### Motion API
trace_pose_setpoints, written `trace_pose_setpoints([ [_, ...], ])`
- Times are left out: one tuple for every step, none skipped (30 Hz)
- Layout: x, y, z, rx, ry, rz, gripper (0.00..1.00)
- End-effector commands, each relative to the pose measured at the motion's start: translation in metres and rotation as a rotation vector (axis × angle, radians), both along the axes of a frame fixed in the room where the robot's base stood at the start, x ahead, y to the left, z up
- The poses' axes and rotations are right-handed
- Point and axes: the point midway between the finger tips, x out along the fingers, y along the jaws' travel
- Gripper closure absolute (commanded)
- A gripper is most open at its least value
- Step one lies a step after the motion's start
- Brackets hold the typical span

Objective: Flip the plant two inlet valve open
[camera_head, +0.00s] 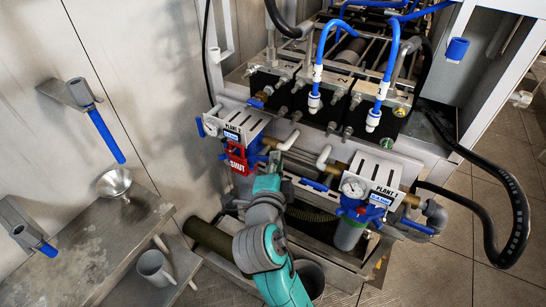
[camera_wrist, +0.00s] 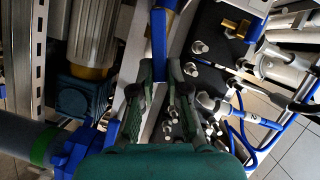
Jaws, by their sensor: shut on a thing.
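The plant two unit (camera_head: 240,122) is at the centre left of the head view, with a white label plate and a red SHUT tag (camera_head: 239,160) below it. My gripper (camera_head: 274,163) is at the right side of this unit. In the wrist view, my gripper (camera_wrist: 159,72) is shut on a long blue valve handle (camera_wrist: 158,45), which stands upright between the two dark green fingers. In the head view the gripper hides most of this handle, and I cannot read its valve's position there.
The plant one unit (camera_head: 374,183) stands close on the right, with its own blue handle (camera_head: 416,226). Blue hoses (camera_head: 392,60) loop above. A metal bench (camera_head: 85,245) with a funnel (camera_head: 114,183) and a mug (camera_head: 155,267) is at left. A black hose (camera_head: 515,205) curves over the right floor.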

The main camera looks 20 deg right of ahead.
Motion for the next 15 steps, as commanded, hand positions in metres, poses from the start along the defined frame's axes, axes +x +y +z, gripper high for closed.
trace_pose_setpoints([
  [-0.001,-0.001,-0.005,0.024,-0.022,-0.001,1.0],
  [-0.001,-0.001,-0.006,0.041,-0.039,-0.001,1.0],
  [-0.002,-0.001,-0.008,0.065,-0.062,0.0,1.0],
  [-0.002,-0.002,-0.009,0.081,-0.078,-0.001,1.0],
  [-0.002,-0.002,-0.01,0.096,-0.095,0.0,1.0],
  [-0.002,-0.002,-0.012,0.118,-0.113,0.0,1.0],
  [-0.002,-0.002,-0.013,0.131,-0.129,0.001,1.0],
  [-0.002,-0.002,-0.013,0.144,-0.142,0.0,1.0],
  [-0.002,-0.002,-0.015,0.161,-0.158,0.0,1.0],
  [-0.002,-0.002,-0.015,0.172,-0.169,0.0,1.0],
  [-0.002,-0.002,-0.016,0.183,-0.18,0.001,1.0],
  [-0.002,-0.002,-0.017,0.196,-0.194,0.0,1.0],
  [-0.002,-0.002,-0.018,0.205,-0.203,0.0,1.0],
  [-0.002,-0.002,-0.019,0.213,-0.21,0.0,1.0],
  [-0.003,-0.002,-0.019,0.224,-0.22,0.0,1.0],
])
